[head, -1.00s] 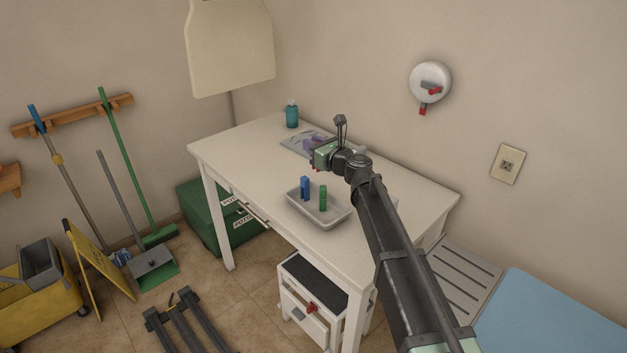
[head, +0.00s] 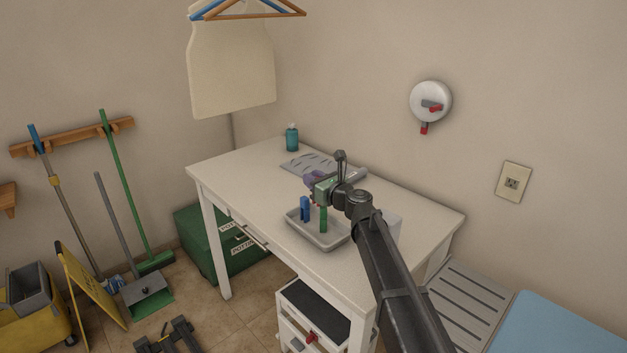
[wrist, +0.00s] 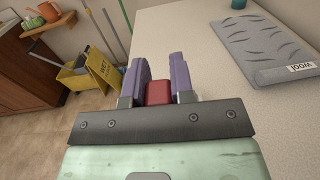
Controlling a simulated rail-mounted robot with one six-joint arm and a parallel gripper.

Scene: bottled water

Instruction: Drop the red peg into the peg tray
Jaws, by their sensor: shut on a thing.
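My gripper (wrist: 158,82) is shut on the red peg (wrist: 158,93), whose red end shows between the two purple fingers in the wrist view. In the head view my gripper (head: 312,183) is over the table, at the far edge of the peg tray. The peg tray (head: 318,243) is a shallow grey tray on the white table. A blue peg (head: 305,209) and a green peg (head: 323,220) stand upright in it. The red peg is mostly hidden by my gripper in the head view. The tray is not in the wrist view.
The white table (head: 240,180) has free room left of the tray. A grey mat (head: 322,163) labelled WOOL in the wrist view (wrist: 268,48) lies farther back. A teal bottle (head: 292,138) stands at the back corner. Hangers with a cream apron-like sheet (head: 233,75) hang above.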

